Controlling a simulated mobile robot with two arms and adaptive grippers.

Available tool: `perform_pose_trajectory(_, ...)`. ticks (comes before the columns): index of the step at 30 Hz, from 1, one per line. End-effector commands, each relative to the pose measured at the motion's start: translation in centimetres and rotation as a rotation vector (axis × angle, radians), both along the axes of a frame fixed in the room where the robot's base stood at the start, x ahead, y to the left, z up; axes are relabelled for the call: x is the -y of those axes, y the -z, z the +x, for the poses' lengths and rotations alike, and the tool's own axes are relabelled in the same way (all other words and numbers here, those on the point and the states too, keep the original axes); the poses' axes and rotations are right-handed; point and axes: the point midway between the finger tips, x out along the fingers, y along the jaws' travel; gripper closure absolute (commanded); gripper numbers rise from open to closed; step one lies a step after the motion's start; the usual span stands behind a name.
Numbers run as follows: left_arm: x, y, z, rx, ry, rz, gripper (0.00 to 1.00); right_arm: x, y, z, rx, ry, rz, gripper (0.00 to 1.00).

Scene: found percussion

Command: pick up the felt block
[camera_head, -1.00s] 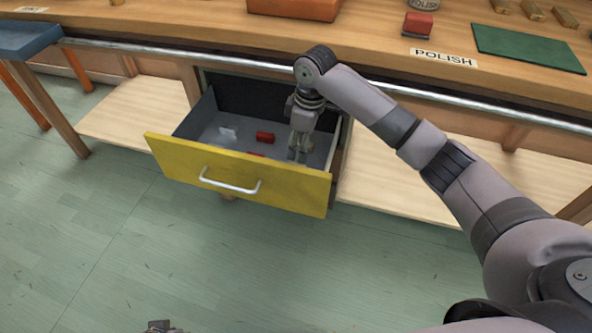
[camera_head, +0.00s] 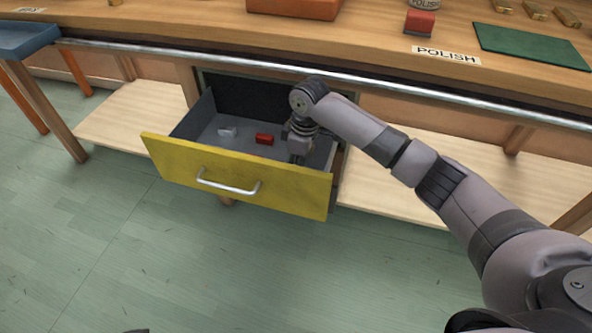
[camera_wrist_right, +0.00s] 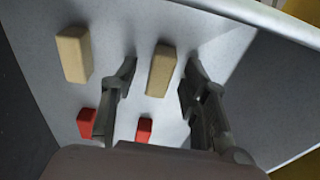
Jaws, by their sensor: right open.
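My right gripper (camera_head: 297,157) reaches down into the open drawer, near its right end. In the right wrist view the gripper (camera_wrist_right: 160,75) is open, with a finger on each side of a tan block (camera_wrist_right: 161,72). That block lies on the grey drawer floor and does not look gripped. A second tan block (camera_wrist_right: 73,54) lies left of the fingers. The drawer front hides the tan blocks in the head view. No label shows which block is felt. My left gripper is not clearly visible.
Two red blocks (camera_wrist_right: 87,122) (camera_wrist_right: 143,130) lie nearby in the drawer. A pale block (camera_head: 227,132) lies farther left. The yellow drawer front (camera_head: 235,178) and side walls enclose the space. The workbench edge (camera_head: 400,92) runs above and behind the drawer.

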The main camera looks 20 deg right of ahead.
Motion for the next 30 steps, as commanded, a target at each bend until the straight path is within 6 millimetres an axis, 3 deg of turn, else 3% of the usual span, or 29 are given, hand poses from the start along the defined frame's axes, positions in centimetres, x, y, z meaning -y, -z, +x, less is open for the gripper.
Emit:
perform_pose_trajectory(2, 0.0, 0.0, 0.0, 0.0, 0.0, 0.0, 0.82, 0.0, 0.0, 0.0, 0.0, 0.0, 0.0, 0.59)
perform_pose_trajectory(17, 0.0, 0.0, 0.0, 0.0, 0.0, 0.0, 0.82, 0.0, -0.1, 0.0, 0.0, 0.0, 0.0, 0.92)
perform_pose_trajectory(26, 0.0, -0.1, 0.0, 0.0, 0.0, 0.0, 0.82, 0.0, -0.3, 0.0, 0.001, 0.0, 0.001, 0.93)
perform_pose_trajectory(30, 0.0, -0.2, 0.1, 0.001, 0.0, 0.0, 0.82, 0.0, -1.3, 0.1, 0.003, 0.0, 0.002, 0.93)
